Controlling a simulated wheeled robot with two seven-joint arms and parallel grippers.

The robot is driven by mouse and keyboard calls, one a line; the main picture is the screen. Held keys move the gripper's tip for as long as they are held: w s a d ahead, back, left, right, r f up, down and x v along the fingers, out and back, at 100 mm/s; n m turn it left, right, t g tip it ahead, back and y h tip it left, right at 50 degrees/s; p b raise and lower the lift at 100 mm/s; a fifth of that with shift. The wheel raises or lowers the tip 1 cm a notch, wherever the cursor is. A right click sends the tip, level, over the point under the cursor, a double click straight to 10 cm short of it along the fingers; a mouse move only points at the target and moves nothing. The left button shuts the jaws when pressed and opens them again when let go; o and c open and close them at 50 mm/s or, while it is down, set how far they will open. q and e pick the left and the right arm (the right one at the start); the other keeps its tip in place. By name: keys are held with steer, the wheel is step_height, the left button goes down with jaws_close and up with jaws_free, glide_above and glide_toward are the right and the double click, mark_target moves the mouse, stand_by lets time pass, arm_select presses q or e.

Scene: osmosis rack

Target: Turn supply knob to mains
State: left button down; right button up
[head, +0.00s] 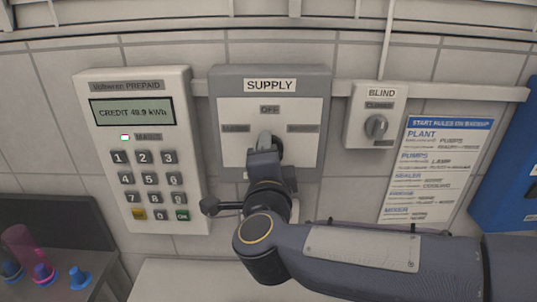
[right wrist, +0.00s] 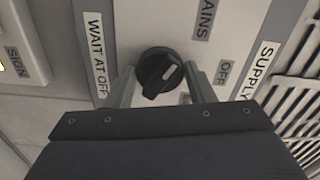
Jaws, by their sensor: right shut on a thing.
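The supply panel (head: 226,92) is a grey-framed box with a white face in the middle of the head view. It has a SUPPLY sign, an OFF label at top centre and a label on each side. The supply knob (right wrist: 158,72) is round and black with a pale pointer mark, clearest in the right wrist view. There the mark slants to the upper right, toward the side of the MAINS label (right wrist: 207,18) and OFF label (right wrist: 224,72). My right gripper (head: 265,139) is shut on the knob, one finger (right wrist: 122,88) on each side. My left gripper is out of view.
A prepaid keypad meter (head: 143,142) is left of the panel. A blind switch box (head: 375,115) and a rules sheet (head: 436,168) are to the right. A blue cabinet (head: 510,165) stands at the far right. A shelf with coloured pieces (head: 44,270) is at lower left.

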steer(key=shift+f, duration=0.1)
steer(key=o, duration=1)
steer(key=s+b, duration=0.1)
steer(key=s, duration=0.7)
steer(key=shift+b, duration=0.4)
steer(key=shift+w, duration=0.1)
